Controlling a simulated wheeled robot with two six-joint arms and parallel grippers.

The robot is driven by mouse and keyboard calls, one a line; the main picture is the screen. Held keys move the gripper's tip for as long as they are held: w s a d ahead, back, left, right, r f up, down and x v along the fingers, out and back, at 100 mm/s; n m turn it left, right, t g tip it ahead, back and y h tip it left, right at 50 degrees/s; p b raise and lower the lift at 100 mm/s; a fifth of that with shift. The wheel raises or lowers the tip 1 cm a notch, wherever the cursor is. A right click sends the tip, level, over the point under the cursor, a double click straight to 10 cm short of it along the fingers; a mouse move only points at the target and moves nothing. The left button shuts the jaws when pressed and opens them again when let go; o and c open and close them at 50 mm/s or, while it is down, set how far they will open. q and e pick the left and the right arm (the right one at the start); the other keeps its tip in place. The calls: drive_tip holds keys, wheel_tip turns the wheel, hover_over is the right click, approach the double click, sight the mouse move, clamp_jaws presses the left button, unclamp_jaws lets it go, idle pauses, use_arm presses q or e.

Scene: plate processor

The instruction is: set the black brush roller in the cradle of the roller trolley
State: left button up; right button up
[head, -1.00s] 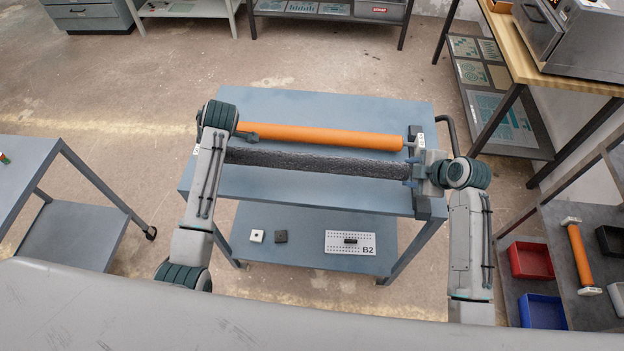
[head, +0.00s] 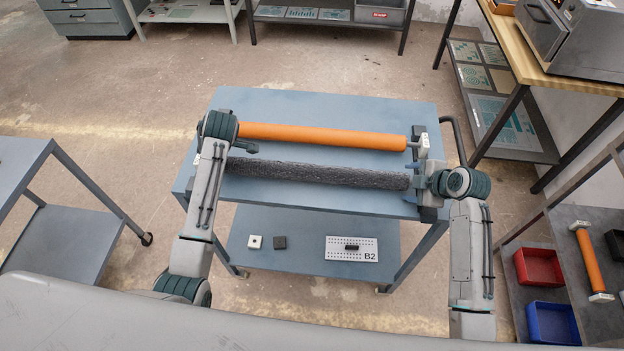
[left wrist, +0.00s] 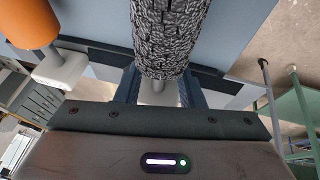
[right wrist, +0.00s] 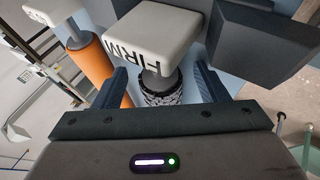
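The black brush roller (head: 315,173) lies level across the top of the blue roller trolley (head: 330,202), on the near side of an orange roller (head: 325,136). I cannot tell whether it rests fully in the cradle. My left gripper (left wrist: 160,85) is at its left end, fingers either side of the pale end piece (left wrist: 158,92); contact is unclear. My right gripper (right wrist: 160,85) is at its right end, fingers apart on both sides. A white end block marked FIRM (right wrist: 155,38) shows there, beside a dark cradle block (right wrist: 265,45). The forearm hides the left end in the head view.
The lower shelf (head: 300,258) carries small blocks and a plate marked B2 (head: 351,248). A second blue trolley stands left. A right-hand rack holds a red bin (head: 538,266), a blue bin (head: 549,322) and another orange roller (head: 591,260). Floor beyond the trolley is clear.

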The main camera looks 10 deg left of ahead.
use_arm(q)
drive_tip(key=shift+r, duration=0.1)
use_arm(e)
drive_tip(key=shift+d, duration=0.1)
use_arm(q)
drive_tip(key=v, duration=1.2)
use_arm(e)
drive_tip(key=v, duration=1.2)
